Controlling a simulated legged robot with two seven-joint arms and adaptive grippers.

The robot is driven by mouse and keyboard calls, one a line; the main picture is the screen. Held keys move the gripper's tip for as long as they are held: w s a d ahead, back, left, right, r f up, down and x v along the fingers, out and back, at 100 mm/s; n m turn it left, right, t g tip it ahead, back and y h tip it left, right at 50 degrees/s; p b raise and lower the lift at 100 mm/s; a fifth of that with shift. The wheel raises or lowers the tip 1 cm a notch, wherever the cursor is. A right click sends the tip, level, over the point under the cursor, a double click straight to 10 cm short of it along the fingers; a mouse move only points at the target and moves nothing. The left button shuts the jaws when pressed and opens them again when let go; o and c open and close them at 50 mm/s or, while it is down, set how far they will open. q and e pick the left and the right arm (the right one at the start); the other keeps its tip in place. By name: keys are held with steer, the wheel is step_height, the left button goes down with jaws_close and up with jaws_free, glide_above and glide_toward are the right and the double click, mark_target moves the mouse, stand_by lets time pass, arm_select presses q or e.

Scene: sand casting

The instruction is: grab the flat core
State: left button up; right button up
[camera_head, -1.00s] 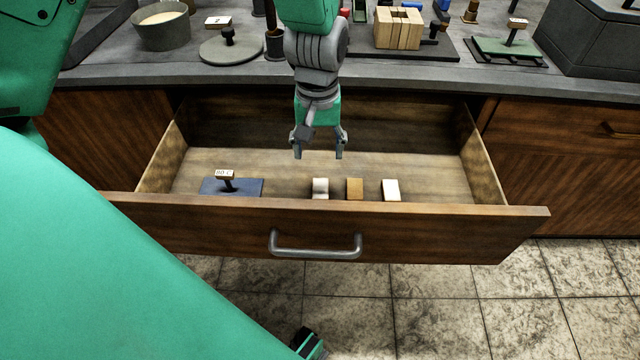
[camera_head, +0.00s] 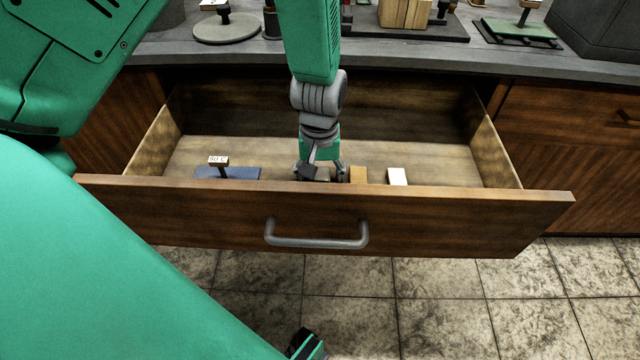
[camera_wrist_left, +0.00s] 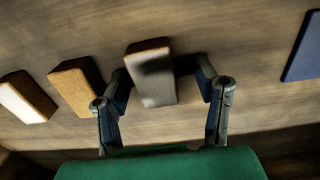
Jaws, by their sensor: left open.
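Three small blocks lie in a row on the floor of the open drawer (camera_head: 420,225): a grey one with a brown end (camera_wrist_left: 155,80), an orange-tan one (camera_head: 358,174) and a white one (camera_head: 397,177). I cannot tell by label which is the flat core. My left gripper (camera_head: 320,172) is open and reaches down into the drawer at the grey block. In the left wrist view its fingers (camera_wrist_left: 162,76) stand on either side of the grey block. The orange-tan block (camera_wrist_left: 77,86) and the white block (camera_wrist_left: 27,97) lie to the left there.
The drawer front with its metal handle (camera_head: 316,241) hides the near part of the drawer floor. A blue plate (camera_head: 240,173) with a labelled knob lies at the drawer's left. The worktop (camera_head: 400,62) behind holds a round lid (camera_head: 226,30), wooden blocks and a green plate (camera_head: 515,32).

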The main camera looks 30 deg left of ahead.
arm_select(q)
steer(key=shift+d+r, duration=0.15)
steer(key=shift+d, duration=0.3)
steer(key=c, duration=1.1)
steer(key=shift+a, duration=0.3)
steer(key=shift+c, duration=0.7)
